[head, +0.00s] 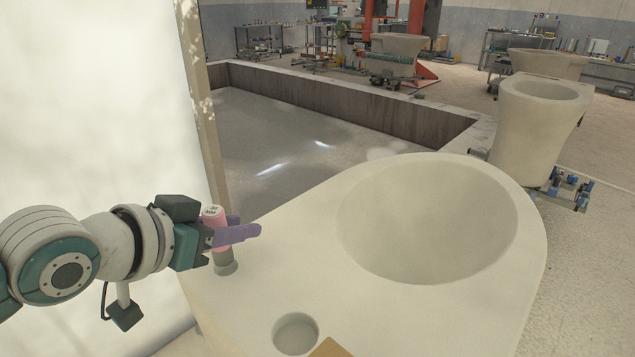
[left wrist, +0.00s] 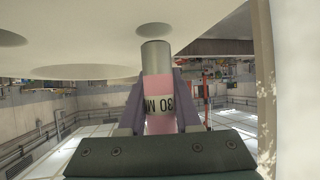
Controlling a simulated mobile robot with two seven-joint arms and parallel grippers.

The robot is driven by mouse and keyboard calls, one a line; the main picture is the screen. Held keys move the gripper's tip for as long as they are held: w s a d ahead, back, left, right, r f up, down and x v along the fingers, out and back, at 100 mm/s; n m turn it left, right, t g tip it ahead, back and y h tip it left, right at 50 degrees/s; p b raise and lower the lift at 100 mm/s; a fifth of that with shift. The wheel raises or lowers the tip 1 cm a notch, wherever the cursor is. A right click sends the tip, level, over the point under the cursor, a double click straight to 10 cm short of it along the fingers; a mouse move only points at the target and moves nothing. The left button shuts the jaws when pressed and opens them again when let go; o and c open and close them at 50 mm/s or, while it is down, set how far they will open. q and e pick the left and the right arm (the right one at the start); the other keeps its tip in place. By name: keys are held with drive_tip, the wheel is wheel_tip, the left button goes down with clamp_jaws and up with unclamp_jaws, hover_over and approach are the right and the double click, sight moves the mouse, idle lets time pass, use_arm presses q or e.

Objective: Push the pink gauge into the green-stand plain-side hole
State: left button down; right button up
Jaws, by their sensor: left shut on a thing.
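The pink gauge (head: 216,240) has a pink upper body with dark print and a grey metal lower end. My left gripper (head: 240,234), with purple fingers, is shut around its pink part. The gauge is upright, grey end down, over a small hole on the left side of the near white basin (head: 270,285). In the left wrist view the gauge (left wrist: 157,85) has its grey tip close to that small hole (left wrist: 154,29), seemingly just outside it. I cannot tell whether it touches the rim. The near basin's stand is hidden, so its colour does not show. My right gripper is not in view.
A second round hole (head: 296,334) lies nearer, and a tan piece (head: 330,349) shows at the bottom edge. The large bowl (head: 428,222) is empty. A pale post (head: 203,110) stands close behind my left gripper. Another basin (head: 540,120) stands at the right.

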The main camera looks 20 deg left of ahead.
use_arm(q)
drive_tip(key=shift+f+b, duration=0.75)
drive_tip(key=shift+f, duration=0.6)
idle(0.3)
drive_tip(key=c, duration=0.5)
unclamp_jaws()
drive_tip(key=shift+f, duration=0.1)
drive_tip(key=p+v, duration=0.2)
drive_tip(key=v, duration=0.8)
drive_tip(key=shift+d, duration=0.1)
